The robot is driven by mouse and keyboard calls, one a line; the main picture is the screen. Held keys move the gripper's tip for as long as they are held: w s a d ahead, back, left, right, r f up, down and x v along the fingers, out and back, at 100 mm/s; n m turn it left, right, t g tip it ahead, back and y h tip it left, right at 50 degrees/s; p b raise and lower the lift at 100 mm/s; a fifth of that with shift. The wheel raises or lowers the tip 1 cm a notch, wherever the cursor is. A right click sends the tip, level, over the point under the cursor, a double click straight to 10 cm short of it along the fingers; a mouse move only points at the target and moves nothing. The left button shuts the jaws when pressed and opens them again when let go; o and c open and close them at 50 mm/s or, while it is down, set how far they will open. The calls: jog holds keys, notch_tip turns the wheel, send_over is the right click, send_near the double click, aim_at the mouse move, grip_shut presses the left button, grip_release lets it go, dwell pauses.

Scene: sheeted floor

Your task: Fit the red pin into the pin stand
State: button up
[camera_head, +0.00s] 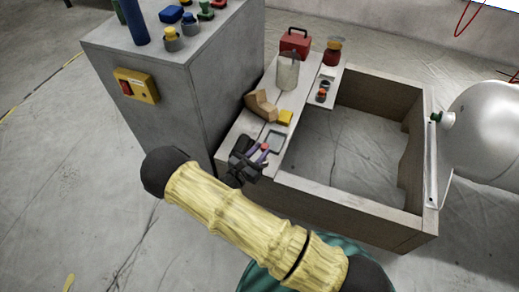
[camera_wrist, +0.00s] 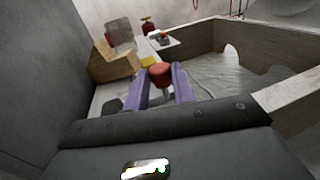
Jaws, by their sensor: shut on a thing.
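My gripper (camera_head: 258,156) is above the near end of the pale plank top. Its two purple fingers (camera_wrist: 161,83) are shut on the red pin (camera_wrist: 160,72), whose rounded red top shows between the fingertips. In the head view the pin is a small red spot (camera_head: 265,147) at the gripper's tip. The pin's lower part is hidden by the fingers. I cannot tell for certain which object is the pin stand. A yellow block (camera_head: 285,117) lies beyond the gripper, and it also shows just past the pin in the wrist view (camera_wrist: 149,61).
A tan angled block (camera_head: 261,105), a clear canister (camera_head: 287,72) and a red box (camera_head: 296,40) stand further along the planks. A tall grey cabinet (camera_head: 160,100) rises at left. The wooden frame (camera_head: 340,212) encloses an open hollow at right. A white tank (camera_head: 490,130) stands beyond.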

jog(key=shift+f+b, duration=0.4)
jog(key=shift+f, duration=0.75)
jog(key=shift+f+b, duration=0.4)
jog(key=shift+f, duration=1.45)
dwell(0.8)
jog(key=o, duration=1.1)
jog(key=p+v, duration=0.5)
jog(key=v, duration=1.2)
jog(key=shift+s+a, duration=0.1)
jog(key=shift+s, duration=0.1)
